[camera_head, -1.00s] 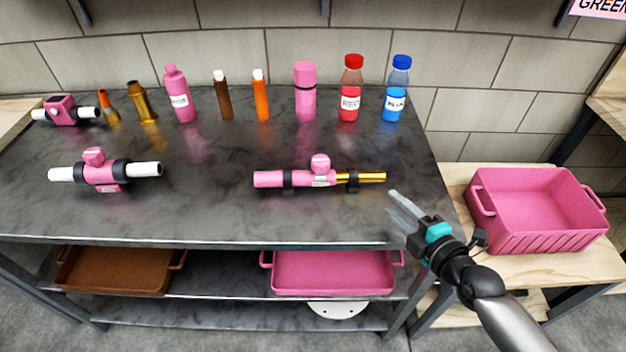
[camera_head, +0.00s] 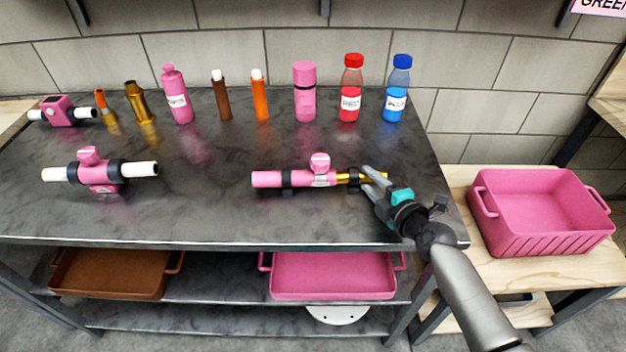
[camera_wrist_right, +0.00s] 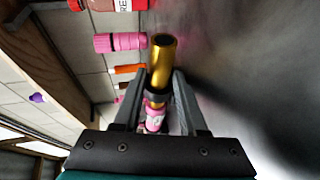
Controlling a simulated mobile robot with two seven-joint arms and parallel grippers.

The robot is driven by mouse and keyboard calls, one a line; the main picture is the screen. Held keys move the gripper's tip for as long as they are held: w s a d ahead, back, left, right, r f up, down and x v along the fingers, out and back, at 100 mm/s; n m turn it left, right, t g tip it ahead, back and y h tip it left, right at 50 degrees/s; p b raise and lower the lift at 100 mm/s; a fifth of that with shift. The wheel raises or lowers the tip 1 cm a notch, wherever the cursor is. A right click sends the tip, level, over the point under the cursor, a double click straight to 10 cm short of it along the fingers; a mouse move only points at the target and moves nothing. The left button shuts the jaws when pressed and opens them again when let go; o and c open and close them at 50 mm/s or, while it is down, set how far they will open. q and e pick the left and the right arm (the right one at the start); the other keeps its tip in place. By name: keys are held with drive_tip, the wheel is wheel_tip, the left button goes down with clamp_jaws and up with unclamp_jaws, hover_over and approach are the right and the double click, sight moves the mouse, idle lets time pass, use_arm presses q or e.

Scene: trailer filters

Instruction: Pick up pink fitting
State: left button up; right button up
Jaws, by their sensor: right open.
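A pink fitting assembly (camera_head: 270,179) lies on the dark table, front right of centre. It has a pink tube, a round pink knob on top, black clamps and a gold tube (camera_head: 346,178) at its right end. My right gripper (camera_head: 366,179) is open at the gold end. In the right wrist view, the gold tube (camera_wrist_right: 162,62) shows between the two open fingers (camera_wrist_right: 157,92), with a pink part (camera_wrist_right: 154,120) behind it. I cannot tell whether the fingers touch it. A second pink fitting with white ends (camera_head: 104,174) lies at the left. My left gripper is out of view.
At the back stand a small pink device (camera_head: 62,110), gold fittings (camera_head: 139,103), tubes and a pink bottle (camera_head: 177,95), a pink cylinder (camera_head: 305,92), red (camera_head: 350,88) and blue (camera_head: 397,90) bottles. A pink crate (camera_head: 541,238) sits right; trays (camera_head: 334,275) lie below.

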drive_tip(key=shift+w, duration=0.1)
clamp_jaws()
idle(0.5)
